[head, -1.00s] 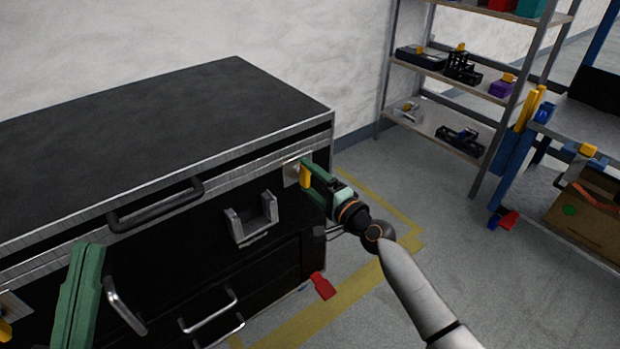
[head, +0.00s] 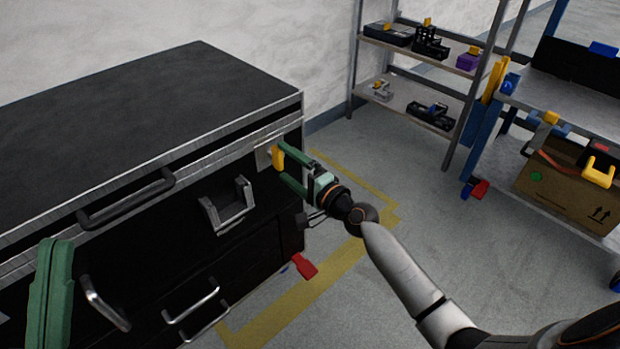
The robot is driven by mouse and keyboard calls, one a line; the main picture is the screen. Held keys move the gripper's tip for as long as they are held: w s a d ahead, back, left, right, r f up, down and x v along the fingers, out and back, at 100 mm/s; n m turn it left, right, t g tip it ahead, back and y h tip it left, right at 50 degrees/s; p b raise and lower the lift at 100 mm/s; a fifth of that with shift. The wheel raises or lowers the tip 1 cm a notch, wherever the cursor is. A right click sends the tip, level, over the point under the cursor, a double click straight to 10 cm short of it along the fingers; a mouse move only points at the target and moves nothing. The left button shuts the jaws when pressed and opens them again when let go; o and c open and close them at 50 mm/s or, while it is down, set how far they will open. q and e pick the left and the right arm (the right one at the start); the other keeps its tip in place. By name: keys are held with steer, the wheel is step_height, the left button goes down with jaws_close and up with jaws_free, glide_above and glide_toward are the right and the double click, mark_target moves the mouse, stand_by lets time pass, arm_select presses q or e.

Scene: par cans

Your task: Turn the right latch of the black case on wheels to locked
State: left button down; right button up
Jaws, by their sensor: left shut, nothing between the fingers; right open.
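The black case (head: 150,110) with metal edging fills the left of the head view, its lid down. The right latch is a yellow handle (head: 278,157) on a metal plate (head: 263,158) near the front's right corner. It hangs roughly upright, slightly tilted. My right gripper (head: 285,165) is open, with its green fingers pointing at the case front, one above and one below, close to the yellow latch. I cannot tell whether they touch it. My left gripper (head: 50,290) is at the lower left in front of the case, its green fingers shut and empty. The case's wheels are not clearly visible.
A black lid handle (head: 125,205), a grey bracket (head: 228,208) and silver drawer handles (head: 190,300) stick out from the case front. A red piece (head: 304,265) shows at its lower right. A shelf rack (head: 440,75) and cardboard box (head: 565,195) stand right.

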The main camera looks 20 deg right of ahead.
steer(key=v, duration=1)
steer(key=shift+s, duration=0.25)
steer(key=shift+r, duration=0.1)
